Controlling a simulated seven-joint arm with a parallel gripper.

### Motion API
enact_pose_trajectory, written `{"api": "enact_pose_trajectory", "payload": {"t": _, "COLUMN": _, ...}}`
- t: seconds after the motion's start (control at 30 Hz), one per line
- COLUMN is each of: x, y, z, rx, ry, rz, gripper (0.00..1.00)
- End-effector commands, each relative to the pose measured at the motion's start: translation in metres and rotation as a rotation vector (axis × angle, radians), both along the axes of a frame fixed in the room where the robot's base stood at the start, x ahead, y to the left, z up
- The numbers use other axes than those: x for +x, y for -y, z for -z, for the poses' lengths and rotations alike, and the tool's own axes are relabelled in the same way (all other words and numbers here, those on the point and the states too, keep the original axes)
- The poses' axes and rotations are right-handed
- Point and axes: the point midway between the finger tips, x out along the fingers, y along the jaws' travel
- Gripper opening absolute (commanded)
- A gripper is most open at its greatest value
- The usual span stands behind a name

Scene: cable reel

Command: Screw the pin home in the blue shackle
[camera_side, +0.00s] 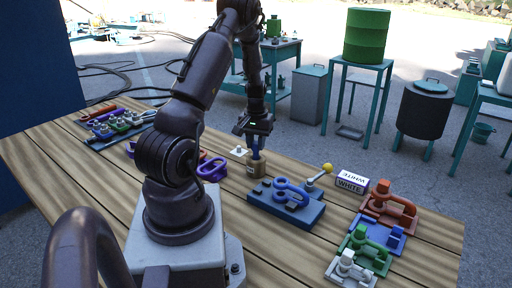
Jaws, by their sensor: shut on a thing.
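My gripper (257,133) points down over the table and is shut on a small upright blue piece (255,147), which looks like the blue pin. Its lower end is at the top of a tan block (257,168); I cannot tell whether it sits in the block or just above it. A blue shackle (290,189) lies on a blue fixture (284,206) to the right of my gripper. Its pin holes are too small to make out.
A lever with a yellow knob (327,168) rises from the fixture. A box marked WHITE (351,183) stands to its right. Red (390,205), green (365,248) and white (351,267) pieces line the right end. A purple shackle (212,169) lies left of my gripper.

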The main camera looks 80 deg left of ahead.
Motion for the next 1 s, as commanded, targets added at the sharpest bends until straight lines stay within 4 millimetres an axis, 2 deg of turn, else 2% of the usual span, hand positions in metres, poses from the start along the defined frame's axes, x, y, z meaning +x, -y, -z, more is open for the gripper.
{"api": "enact_pose_trajectory", "payload": {"t": 0.63, "x": 0.0, "y": 0.0, "z": -0.039, "rx": 0.002, "ry": 0.001, "rz": 0.0, "gripper": 0.0}}
{"api": "enact_pose_trajectory", "payload": {"t": 1.0, "x": 0.0, "y": 0.0, "z": -0.044, "rx": 0.001, "ry": 0.0, "rz": 0.0, "gripper": 0.0}}
